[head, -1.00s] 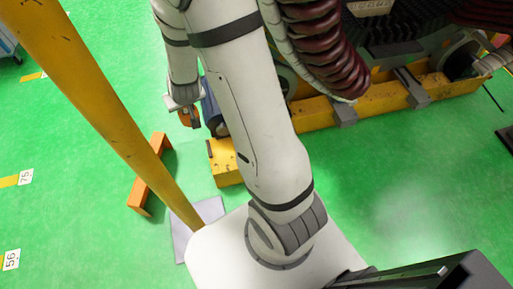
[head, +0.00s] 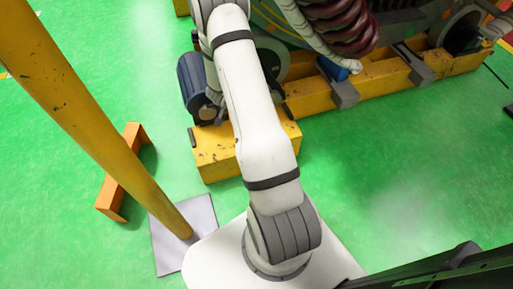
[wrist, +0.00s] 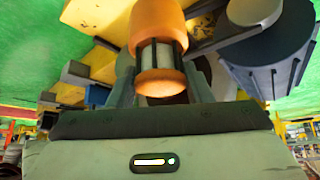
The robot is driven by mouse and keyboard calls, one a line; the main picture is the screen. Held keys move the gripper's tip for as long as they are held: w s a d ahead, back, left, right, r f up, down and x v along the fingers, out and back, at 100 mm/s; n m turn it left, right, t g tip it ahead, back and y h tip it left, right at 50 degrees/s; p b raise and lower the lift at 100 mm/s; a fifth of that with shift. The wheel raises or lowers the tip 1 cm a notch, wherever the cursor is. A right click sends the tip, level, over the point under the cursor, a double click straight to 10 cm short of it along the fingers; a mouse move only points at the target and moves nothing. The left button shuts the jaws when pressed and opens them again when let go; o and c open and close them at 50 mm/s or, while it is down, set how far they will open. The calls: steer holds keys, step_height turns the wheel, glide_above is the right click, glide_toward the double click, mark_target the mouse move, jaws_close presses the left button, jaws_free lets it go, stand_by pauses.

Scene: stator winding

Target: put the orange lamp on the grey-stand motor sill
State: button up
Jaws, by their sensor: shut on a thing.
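The orange lamp (wrist: 158,30) stands in the middle of the wrist view, with an orange top, a pale banded middle and an orange lower end. My gripper (wrist: 160,76) is shut on it, with a finger on either side. In the head view my arm hides both gripper and lamp. A dark blue motor (head: 192,82) sits left of my arm by the end of a yellow beam; a dark ribbed cylinder (wrist: 270,50) shows right of the lamp in the wrist view. I cannot tell which surface is the grey-stand motor sill.
A yellow beam (head: 380,80) with grey brackets carries large machinery and dark red coils (head: 340,22) at upper right. A slanted yellow post (head: 100,130) on a grey plate (head: 168,252) and an orange bracket (head: 118,178) stand at left. Green floor is clear at lower right.

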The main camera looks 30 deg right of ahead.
steer(key=shift+s+d+f+m+g+h+b, duration=0.25)
steer(key=shift+d+f+b, duration=0.8)
steer(key=shift+f, duration=1.9)
steer(key=shift+s+d+f+m+b, duration=0.4)
steer(key=shift+f+b, duration=1.1)
steer(key=shift+f, duration=1.5)
steer(key=shift+s+d+f+m+g+h+b, duration=0.25)
steer(key=shift+d+f+b, duration=0.8)
steer(key=shift+f, duration=1.9)
steer(key=shift+a+f, duration=0.1)
steer(key=shift+a, duration=0.15)
steer(key=shift+f+b, duration=0.1)
steer(key=shift+b, duration=0.25)
steer(key=o, duration=1.4)
steer(key=shift+o, duration=0.2)
